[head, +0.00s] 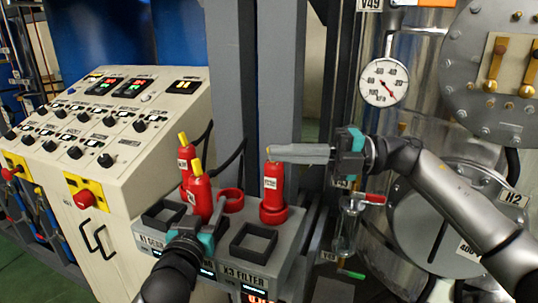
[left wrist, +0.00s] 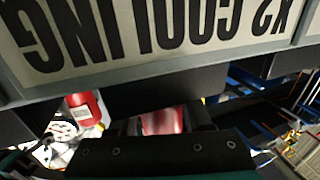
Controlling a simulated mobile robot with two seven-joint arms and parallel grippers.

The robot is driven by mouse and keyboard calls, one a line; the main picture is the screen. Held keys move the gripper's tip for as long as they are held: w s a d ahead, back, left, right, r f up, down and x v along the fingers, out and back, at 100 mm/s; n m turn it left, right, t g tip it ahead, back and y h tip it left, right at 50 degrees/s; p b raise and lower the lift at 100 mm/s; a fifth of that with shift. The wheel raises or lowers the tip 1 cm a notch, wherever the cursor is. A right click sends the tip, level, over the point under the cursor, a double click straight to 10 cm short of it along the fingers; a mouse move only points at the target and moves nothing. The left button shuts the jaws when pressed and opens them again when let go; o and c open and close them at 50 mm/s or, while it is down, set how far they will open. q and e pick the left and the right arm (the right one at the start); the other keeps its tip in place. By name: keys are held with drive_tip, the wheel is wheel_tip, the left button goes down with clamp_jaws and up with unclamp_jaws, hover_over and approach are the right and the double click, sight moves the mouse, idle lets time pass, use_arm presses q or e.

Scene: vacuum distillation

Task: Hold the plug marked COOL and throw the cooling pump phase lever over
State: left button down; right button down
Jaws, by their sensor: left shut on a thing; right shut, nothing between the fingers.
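A red plug (head: 201,200) with a yellow tip stands upright on the grey socket box (head: 291,250); its label is too small to read surely. My left gripper (head: 201,225) is at the box front, shut on a red thing (left wrist: 163,121), apparently this plug; its fingers are largely hidden in the head view. In the left wrist view, an upside-down sign (left wrist: 150,32) reads X2 COOLING. My right gripper (head: 273,152) is shut and empty, its fingertips at the top of the right red plug (head: 272,190). I cannot tell whether they touch its yellow tip.
Another red plug (head: 186,160) stands behind on the box, near a red ring (head: 231,199). Black square frames (head: 253,242) rise from the box top. A control panel (head: 110,110) is left; a steel vessel (head: 430,70) and gauge (head: 384,82) are right.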

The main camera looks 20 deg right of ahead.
idle(0.3)
use_arm(q)
drive_tip(key=shift+c, duration=1.3)
unclamp_jaws()
drive_tip(key=v, duration=1.2)
drive_tip(key=shift+o, duration=1.3)
